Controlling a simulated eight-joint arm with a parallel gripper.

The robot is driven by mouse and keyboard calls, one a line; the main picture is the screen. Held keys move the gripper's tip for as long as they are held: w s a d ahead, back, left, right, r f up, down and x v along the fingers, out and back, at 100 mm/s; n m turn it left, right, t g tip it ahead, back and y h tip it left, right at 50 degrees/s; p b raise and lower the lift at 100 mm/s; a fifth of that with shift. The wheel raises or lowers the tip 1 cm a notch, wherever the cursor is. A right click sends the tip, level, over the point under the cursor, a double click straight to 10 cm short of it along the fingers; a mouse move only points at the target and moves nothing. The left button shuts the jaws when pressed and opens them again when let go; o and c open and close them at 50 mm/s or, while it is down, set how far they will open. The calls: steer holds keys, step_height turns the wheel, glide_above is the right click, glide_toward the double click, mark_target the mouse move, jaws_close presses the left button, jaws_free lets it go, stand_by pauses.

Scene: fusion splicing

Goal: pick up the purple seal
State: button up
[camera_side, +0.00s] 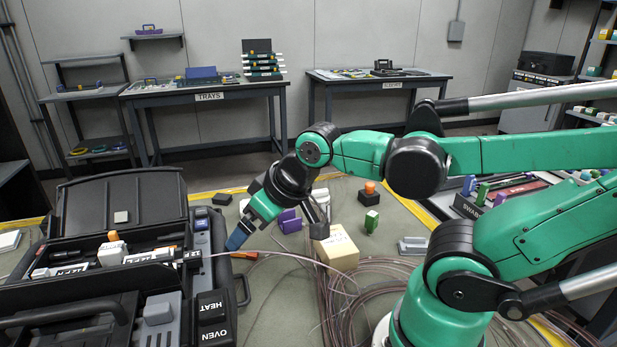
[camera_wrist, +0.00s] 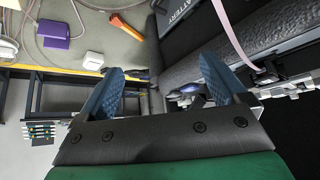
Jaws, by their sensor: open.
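My gripper (camera_side: 238,238) is tilted down beside the right edge of the black splicer case (camera_side: 130,305). In the wrist view its two blue ribbed fingers (camera_wrist: 163,72) are spread apart with nothing between them. A purple block (camera_side: 290,221) stands on the green mat to the right of the gripper in the side view, partly behind my wrist. A purple block also shows at the upper left of the wrist view (camera_wrist: 56,33), apart from the fingers. I cannot tell which of these is the seal.
A pale fibre (camera_side: 285,254) runs from the case across the mat toward coiled cable (camera_side: 385,285). A tan box (camera_side: 338,249), a green block (camera_side: 371,222) and an orange tool (camera_wrist: 127,26) lie around. The case's open lid (camera_side: 120,205) stands behind its work area.

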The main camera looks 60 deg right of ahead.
steer(key=m, duration=0.1)
steer(key=m+g+y, duration=0.3)
steer(key=m+g, duration=0.1)
steer(key=m, duration=2)
glide_above(289, 217)
steer(key=s, duration=0.2)
step_height(289, 217, down, 8)
steer(key=shift+r, duration=0.1)
steer(key=shift+d+f, duration=0.25)
steer(key=shift+f, duration=0.05)
steer(key=shift+a+f+y, duration=0.1)
steer(key=shift+f+y, duration=0.2)
steer(key=shift+f, duration=0.05)
steer(key=shift+x, duration=2.4)
steer(key=shift+c, duration=0.2)
steer(key=c, duration=1.3)
